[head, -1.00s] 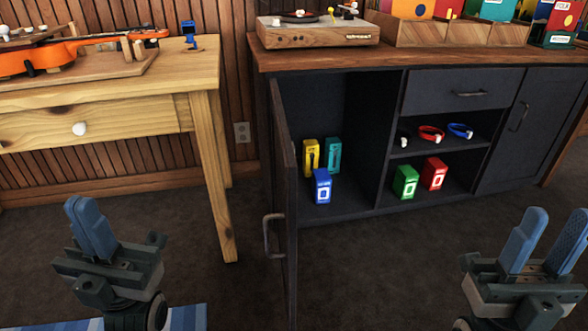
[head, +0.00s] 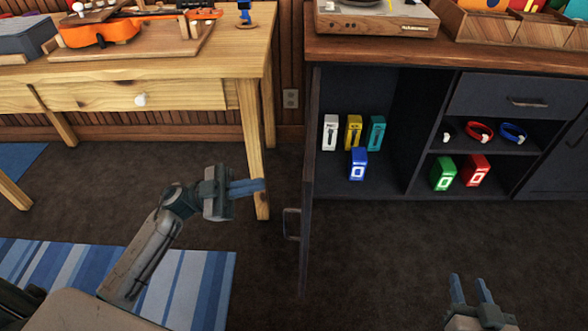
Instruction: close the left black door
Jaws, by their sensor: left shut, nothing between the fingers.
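The left black door (head: 308,160) of the dark cabinet stands wide open, swung out toward me and seen nearly edge-on. Its handle (head: 291,224) is on the door's left-facing side, near the front edge. My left gripper (head: 262,187) is shut and empty, to the left of the door, pointing right, with a gap to the handle. It overlaps the table leg in the picture. My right gripper (head: 469,289) is at the bottom right, in front of the cabinet, its two blue fingers apart with nothing between them.
Several small boxes, such as a blue one (head: 358,164), stand inside the open compartment. A striped rug (head: 190,285) lies at lower left. The floor before the cabinet is clear.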

